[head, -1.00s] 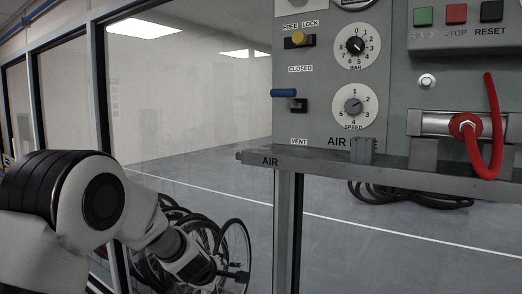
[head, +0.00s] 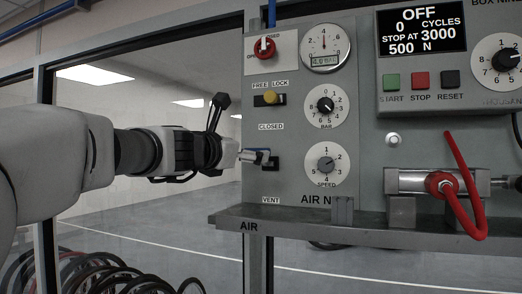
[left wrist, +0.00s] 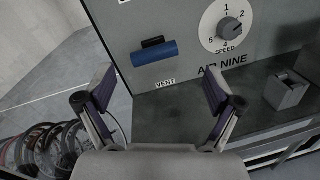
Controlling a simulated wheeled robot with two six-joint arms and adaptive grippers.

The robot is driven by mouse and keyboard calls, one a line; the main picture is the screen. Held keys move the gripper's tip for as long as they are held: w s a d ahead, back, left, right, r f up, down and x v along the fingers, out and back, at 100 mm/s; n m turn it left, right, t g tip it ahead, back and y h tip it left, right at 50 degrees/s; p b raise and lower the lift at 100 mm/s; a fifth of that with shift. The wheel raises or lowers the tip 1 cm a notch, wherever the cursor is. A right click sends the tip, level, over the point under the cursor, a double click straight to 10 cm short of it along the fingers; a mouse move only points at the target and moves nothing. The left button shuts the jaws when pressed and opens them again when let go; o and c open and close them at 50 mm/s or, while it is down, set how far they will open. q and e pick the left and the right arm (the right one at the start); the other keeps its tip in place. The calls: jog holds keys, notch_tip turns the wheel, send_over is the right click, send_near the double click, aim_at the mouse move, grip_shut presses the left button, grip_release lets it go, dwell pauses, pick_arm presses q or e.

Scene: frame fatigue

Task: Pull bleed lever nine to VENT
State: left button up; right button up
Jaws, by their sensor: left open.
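The bleed lever has a blue handle (left wrist: 154,53) lying level in the left wrist view, above the VENT label (left wrist: 166,83). My left gripper (head: 243,128) is open in front of the lever. In the left wrist view its two fingers (left wrist: 158,85) are spread wide, with the handle beyond and between them, apparently not gripped. My right gripper is out of view.
A yellow lock knob (head: 270,97) sits above the lever, and a speed dial (head: 325,164) to its right. The grey ledge (head: 350,222) juts out below the panel, with a small block (head: 342,210) on it.

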pick_arm(q)
jog(key=p+x, duration=0.1)
jog(key=x, duration=0.1)
jog(key=a+p+x, duration=0.1)
jog(key=x, duration=0.2)
jog(key=f+p+x, duration=0.1)
jog(key=x, duration=0.2)
jog(key=shift+w+a+p, duration=0.2)
jog(key=shift+w+p, duration=0.15)
jog(key=shift+p, duration=0.05)
jog(key=shift+w+d, duration=0.15)
jog(key=shift+d, duration=0.15)
jog(key=shift+s+r, duration=0.1)
jog(key=shift+s, duration=0.15)
jog(key=shift+w+a, duration=0.1)
jog(key=shift+w, duration=0.05)
jog(key=c, duration=1.6)
jog(key=shift+c, duration=0.3)
jog(key=shift+f+b, duration=0.25)
jog(key=shift+b, duration=0.15)
